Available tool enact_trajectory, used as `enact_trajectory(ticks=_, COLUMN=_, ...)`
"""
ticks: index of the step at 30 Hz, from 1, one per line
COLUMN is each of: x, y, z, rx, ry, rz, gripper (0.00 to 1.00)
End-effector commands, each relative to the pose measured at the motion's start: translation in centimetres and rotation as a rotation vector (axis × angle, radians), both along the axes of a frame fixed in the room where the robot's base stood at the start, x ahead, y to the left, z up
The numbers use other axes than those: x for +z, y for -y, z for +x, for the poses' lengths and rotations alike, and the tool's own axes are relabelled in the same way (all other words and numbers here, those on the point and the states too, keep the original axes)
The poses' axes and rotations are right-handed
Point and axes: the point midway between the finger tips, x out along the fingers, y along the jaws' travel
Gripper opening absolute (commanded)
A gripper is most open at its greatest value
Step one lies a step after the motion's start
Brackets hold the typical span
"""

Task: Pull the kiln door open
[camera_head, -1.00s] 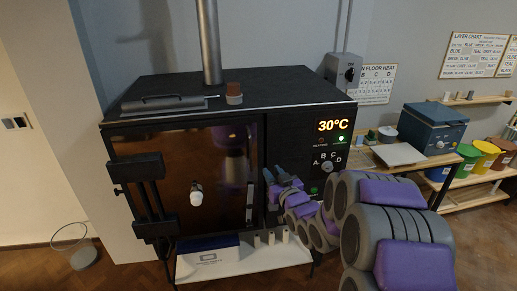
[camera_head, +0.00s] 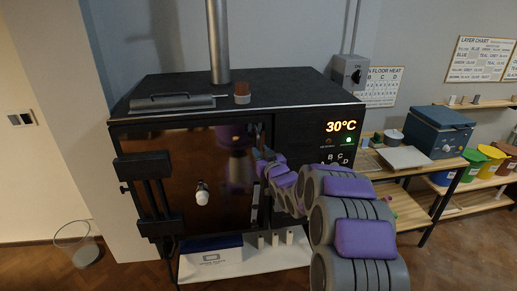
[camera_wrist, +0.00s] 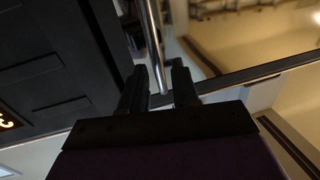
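The kiln (camera_head: 300,125) has a dark, mirror-like door (camera_head: 185,185) that looks shut, with black hinge brackets (camera_head: 150,225) on its left. My gripper (camera_head: 261,160) is at the door's right edge, its fingertips partly lost against the dark front. In the wrist view the fingers (camera_wrist: 158,80) are spread apart. A shiny metal bar, the door handle (camera_wrist: 154,40), runs down between them with a gap visible on each side. The lower handle mount (camera_head: 255,207) shows below my gripper; the upper part is partly hidden by it.
A readout of 30°C (camera_head: 341,126) glows on the kiln's control panel. A white low shelf (camera_head: 225,264) with small cones and a box is below the door. A wooden bench (camera_head: 400,170) stands right.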

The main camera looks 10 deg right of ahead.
Motion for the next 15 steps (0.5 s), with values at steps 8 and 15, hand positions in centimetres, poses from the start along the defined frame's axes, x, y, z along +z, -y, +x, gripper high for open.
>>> enact_trajectory(ticks=8, x=-0.1, y=0.0, z=3.0, rx=0.0, ry=0.001, rz=0.005, gripper=0.3)
enact_trajectory(ticks=15, x=-0.1, y=-0.3, z=3.8, rx=0.0, ry=-0.002, rz=0.004, gripper=0.3)
